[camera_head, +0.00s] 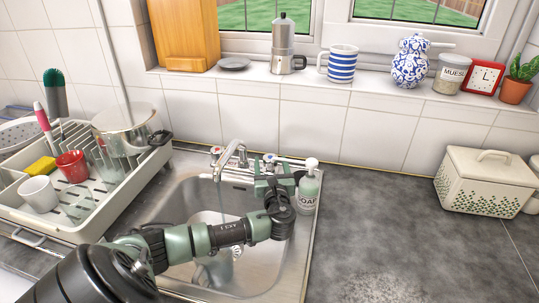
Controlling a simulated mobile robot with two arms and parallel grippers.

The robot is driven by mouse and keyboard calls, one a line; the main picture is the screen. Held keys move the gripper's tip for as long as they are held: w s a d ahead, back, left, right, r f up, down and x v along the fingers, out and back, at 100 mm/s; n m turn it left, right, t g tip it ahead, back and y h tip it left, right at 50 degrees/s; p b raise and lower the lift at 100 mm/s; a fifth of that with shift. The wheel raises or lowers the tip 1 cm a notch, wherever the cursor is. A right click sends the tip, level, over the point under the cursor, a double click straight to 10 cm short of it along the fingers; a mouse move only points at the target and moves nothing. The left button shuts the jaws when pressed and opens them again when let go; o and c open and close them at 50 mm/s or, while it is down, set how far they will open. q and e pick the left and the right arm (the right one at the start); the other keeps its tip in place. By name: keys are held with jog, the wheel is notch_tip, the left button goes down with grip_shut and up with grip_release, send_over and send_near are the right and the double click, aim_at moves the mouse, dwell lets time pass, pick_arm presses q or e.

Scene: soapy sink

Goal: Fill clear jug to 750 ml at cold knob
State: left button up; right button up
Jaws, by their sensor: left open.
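The chrome tap (237,150) arches over the steel sink (192,196). The cold knob (269,158), with a blue mark, is on its right; the hot knob (216,151), with a red mark, is on its left. My left arm crosses the sink. Its open green gripper (272,183) is just in front of and below the cold knob, beside the soap bottle; I cannot tell whether it touches the knob. A faint pale streak (220,200) hangs below the spout, perhaps water. My right gripper is out of view.
A white soap bottle (309,188) stands close to the gripper's right. A dish rack (75,226) with a pot (125,130), a red mug (72,164) and a white mug (38,194) fills the left. The right worktop (385,225) is mostly clear up to a bread bin (484,185).

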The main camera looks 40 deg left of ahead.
aim_at(270, 156)
pick_arm(q)
jog(key=x, duration=0.3)
jog(key=shift+w+a, duration=0.15)
jog(key=shift+a, duration=0.1)
jog(key=shift+w+a, duration=0.2)
jog(key=c, duration=1.4)
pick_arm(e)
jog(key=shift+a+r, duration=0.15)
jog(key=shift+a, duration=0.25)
